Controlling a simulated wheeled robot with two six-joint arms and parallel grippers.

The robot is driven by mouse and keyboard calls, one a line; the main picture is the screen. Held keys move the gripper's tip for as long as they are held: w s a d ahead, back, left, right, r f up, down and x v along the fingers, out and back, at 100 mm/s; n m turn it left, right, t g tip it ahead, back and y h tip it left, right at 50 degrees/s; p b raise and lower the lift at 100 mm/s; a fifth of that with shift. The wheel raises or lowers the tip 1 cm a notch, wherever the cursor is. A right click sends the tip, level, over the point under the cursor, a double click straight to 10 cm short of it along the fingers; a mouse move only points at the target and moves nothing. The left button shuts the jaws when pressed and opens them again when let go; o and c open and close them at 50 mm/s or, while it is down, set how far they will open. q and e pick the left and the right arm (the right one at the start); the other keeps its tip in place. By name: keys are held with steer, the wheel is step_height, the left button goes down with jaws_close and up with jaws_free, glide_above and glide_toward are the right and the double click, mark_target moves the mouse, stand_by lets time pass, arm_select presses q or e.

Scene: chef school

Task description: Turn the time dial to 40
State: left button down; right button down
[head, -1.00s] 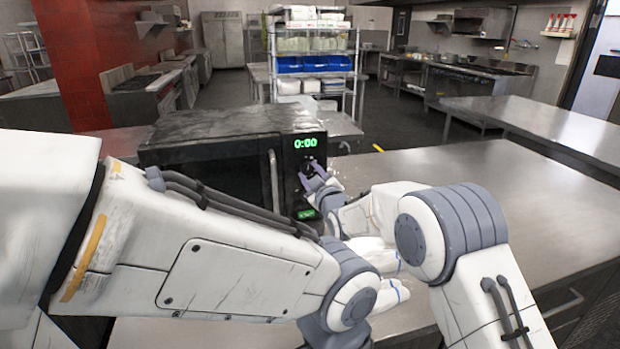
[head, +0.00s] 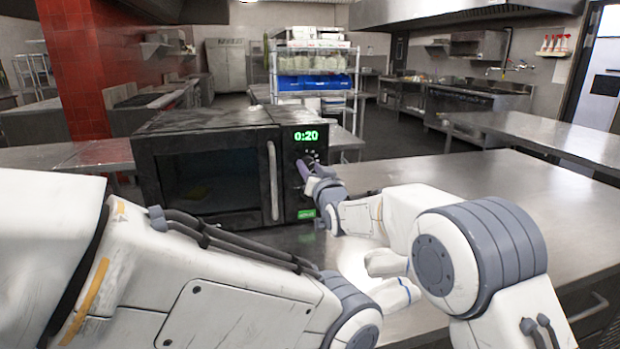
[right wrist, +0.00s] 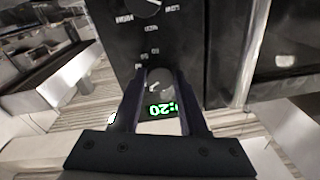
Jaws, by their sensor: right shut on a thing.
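A black microwave (head: 240,130) with a silver door handle stands on the steel counter in the head view, its door shut. Its green display (head: 305,136) reads 0:20. My right gripper (head: 308,169) is at the control panel below the display, its fingers shut on the time dial. In the right wrist view the time dial (right wrist: 156,86) lies between the two fingers, with the display upside down beside it. The dial's pointer is too small to read. A second dial (right wrist: 146,5) with LOW and HIGH marks shows farther along the panel. My left gripper is not in view.
The steel counter (head: 470,195) is clear to the right of the microwave. A green-lit button (head: 306,214) sits at the panel's bottom. A wire shelf with blue bins (head: 313,84) stands behind. My left arm covers the front left.

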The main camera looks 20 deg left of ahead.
steer(key=m+b, duration=0.4)
steer(key=m, duration=0.2)
steer(key=m+h+b, duration=0.1)
steer(key=m+b, duration=0.2)
steer(key=m, duration=0.3)
steer(key=shift+s+a+f+m+t+b, duration=0.1)
steer(key=shift+s+a+m+t+b, duration=0.1)
steer(key=shift+m+t+b, duration=0.15)
steer(key=shift+c, duration=2.2)
jaws_free()
steer(key=shift+d, duration=0.1)
steer(key=b+v, duration=0.2)
steer(key=v, duration=0.8)
steer(key=shift+s, duration=0.2)
